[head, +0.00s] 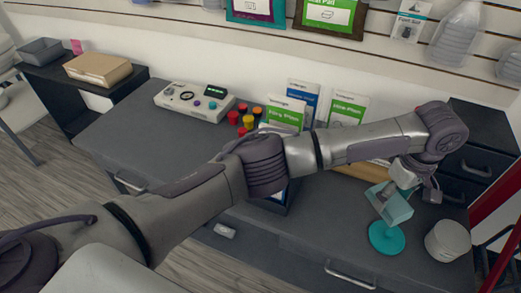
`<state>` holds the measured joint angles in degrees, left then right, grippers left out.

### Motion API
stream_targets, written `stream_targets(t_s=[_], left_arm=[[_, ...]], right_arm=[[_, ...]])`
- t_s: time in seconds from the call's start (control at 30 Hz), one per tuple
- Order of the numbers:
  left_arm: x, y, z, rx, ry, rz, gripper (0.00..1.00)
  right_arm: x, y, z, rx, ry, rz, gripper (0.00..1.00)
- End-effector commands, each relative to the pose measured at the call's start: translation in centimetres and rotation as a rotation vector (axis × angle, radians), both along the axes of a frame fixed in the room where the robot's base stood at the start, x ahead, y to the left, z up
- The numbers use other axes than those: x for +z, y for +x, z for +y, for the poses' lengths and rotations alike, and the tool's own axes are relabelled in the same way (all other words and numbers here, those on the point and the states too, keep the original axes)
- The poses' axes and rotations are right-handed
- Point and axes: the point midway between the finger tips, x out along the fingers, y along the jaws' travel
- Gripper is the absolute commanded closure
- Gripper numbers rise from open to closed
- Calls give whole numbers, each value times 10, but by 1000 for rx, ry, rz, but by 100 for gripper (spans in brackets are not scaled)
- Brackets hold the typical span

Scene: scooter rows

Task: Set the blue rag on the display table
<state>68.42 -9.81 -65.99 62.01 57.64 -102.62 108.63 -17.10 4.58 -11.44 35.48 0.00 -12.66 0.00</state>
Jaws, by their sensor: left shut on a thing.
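My left arm reaches across the picture from the left, and my left gripper (403,178) is at the right, above the dark grey display table (325,230). It is shut on a pale blue-teal thing that seems to be the blue rag (393,205). The rag hangs tilted below the fingers, over or just in front of a teal round base (387,239); I cannot tell whether they touch. The fingertips are partly hidden. My right gripper is not in view.
A white round container (447,241) stands right of the teal base. A console (194,101), coloured cylinders (248,121) and upright packets (347,109) stand farther back. A box (97,68) sits on a side unit at the left. The table's front middle has clear room.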

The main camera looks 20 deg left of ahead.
Motion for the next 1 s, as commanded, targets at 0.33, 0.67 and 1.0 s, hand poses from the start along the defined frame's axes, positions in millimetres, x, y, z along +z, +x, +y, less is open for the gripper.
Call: stream_targets(t_s=[0.33,0.67,1.0], left_arm=[[-46,0,0,-1,-1,-1,61],[-86,0,-1,-1,-1,-1,61],[-95,2,16,2,-1,-1,61]], right_arm=[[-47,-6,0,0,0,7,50],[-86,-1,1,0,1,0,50],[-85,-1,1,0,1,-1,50]])
